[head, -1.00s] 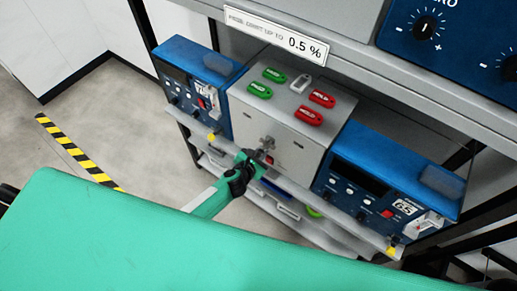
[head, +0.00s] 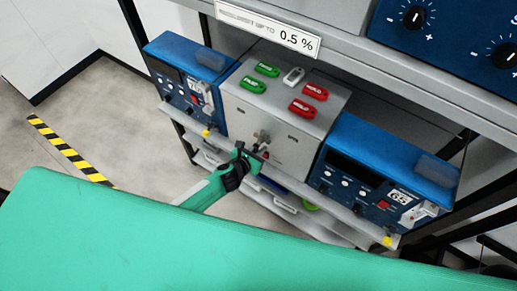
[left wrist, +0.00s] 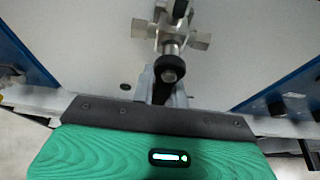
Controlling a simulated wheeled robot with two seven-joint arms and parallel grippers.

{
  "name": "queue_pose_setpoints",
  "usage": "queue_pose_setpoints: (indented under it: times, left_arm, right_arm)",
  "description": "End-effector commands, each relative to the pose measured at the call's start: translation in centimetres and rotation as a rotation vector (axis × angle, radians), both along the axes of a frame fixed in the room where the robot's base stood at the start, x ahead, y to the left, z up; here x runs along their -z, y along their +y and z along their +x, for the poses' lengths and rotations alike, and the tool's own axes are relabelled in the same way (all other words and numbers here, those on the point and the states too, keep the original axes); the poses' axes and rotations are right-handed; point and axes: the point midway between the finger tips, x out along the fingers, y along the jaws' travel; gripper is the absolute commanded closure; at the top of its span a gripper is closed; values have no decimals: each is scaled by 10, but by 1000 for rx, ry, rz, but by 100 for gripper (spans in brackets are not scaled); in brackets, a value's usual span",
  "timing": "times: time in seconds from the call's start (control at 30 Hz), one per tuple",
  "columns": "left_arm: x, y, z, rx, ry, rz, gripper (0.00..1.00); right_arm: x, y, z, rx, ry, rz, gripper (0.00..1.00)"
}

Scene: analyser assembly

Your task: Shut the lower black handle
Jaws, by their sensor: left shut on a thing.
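A grey box (head: 281,120) stands on the shelf, with a metal latch (head: 262,136) on its front. My left gripper (head: 250,156) is at the lower front of the box, just below the latch. In the left wrist view, a lower black handle (left wrist: 170,68) with a round end sits below the metal bracket (left wrist: 171,38). The left fingers (left wrist: 163,88) are shut on it, and its lower part shows dark between them. Another black part (left wrist: 180,9) shows above the bracket, cut by the frame edge. My right gripper is not in view.
Blue analyser units stand left (head: 186,82) and right (head: 384,175) of the box. Green (head: 252,85) and red (head: 303,108) tags lie on its top. The floor at left is clear around a striped tape (head: 70,150).

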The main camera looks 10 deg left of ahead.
Motion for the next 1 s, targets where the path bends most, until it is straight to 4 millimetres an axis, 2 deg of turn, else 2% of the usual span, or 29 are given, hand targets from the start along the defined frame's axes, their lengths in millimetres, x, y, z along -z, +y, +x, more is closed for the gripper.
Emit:
queue_pose_setpoints:
  times: [0.03,0.07,0.17,0.57,0.77,1.0]
  left_arm:
    - [0,0,0,0,1,0,100]
    - [0,0,0,0,1,0,82]
    - [0,0,0,0,0,1,64]
    - [-1,2,-5,0,0,2,64]
    - [-9,10,-28,3,0,2,64]
    - [-26,24,-66,2,0,2,64]
  right_arm:
    - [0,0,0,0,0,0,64]
    - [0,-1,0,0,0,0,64]
    - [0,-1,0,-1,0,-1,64]
    - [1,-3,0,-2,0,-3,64]
    - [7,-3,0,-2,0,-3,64]
    - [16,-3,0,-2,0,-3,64]
